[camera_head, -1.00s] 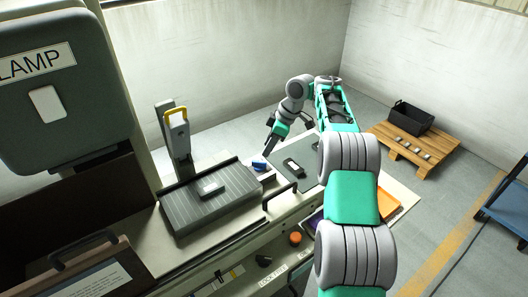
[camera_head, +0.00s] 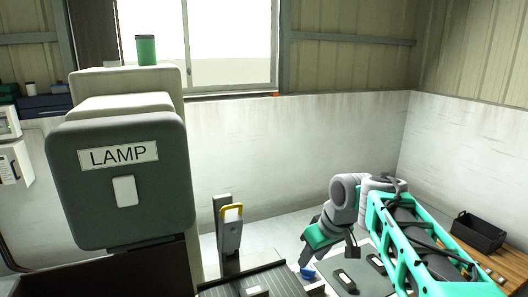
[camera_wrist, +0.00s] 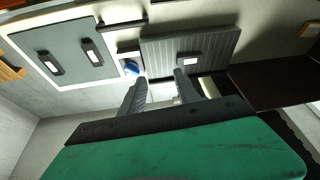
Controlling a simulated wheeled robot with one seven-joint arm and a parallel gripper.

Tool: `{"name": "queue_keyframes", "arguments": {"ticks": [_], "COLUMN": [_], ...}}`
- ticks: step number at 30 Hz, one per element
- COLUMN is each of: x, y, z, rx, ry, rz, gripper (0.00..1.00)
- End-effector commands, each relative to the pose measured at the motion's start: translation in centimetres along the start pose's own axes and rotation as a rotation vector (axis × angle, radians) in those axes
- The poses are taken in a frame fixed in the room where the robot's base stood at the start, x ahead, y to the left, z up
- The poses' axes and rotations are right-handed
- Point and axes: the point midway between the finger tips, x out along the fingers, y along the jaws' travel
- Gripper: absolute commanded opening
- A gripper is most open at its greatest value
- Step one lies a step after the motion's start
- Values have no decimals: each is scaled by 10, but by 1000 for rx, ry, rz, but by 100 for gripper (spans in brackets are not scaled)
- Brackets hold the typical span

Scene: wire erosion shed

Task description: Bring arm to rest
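My arm reaches out at the right of the head view, teal and grey, bent at the far end. My gripper points downward over the bench, at the lower middle right; its fingers are mostly hidden there. In the wrist view my gripper (camera_wrist: 160,92) shows two grey fingers standing apart with nothing between them. Beyond the fingers lie a dark ribbed plate (camera_wrist: 160,50) and a blue round object (camera_wrist: 131,68). The ribbed plate (camera_head: 262,282) and the blue object (camera_head: 307,273) also show in the head view, near the gripper.
A grey panel with two dark handles (camera_wrist: 72,52) lies beside the ribbed plate. A tall machine head labelled LAMP (camera_head: 120,185) stands at left. An upright post with a yellow handle (camera_head: 231,225) rises behind the plate. A black crate (camera_head: 478,232) sits on a wooden pallet (camera_head: 500,262) at far right.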

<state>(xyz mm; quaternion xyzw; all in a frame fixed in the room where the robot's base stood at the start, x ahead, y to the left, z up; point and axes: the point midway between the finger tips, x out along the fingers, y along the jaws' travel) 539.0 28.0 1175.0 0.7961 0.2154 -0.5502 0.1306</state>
Motion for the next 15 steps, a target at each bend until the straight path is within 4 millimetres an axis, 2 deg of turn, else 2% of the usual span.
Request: {"name": "queue_keyframes", "arguments": {"ticks": [1,4,9,12,15], "x": [-10,-19,-17,-13,-10], "y": [-15,-37,-58,-61,-62], "z": [19,65,142,169,180], "rx": [54,186,378,442,468], "ry": [6,13,29,36,37], "rz": [27,84,173,205,217], "gripper": [38,38,38,38,38]}}
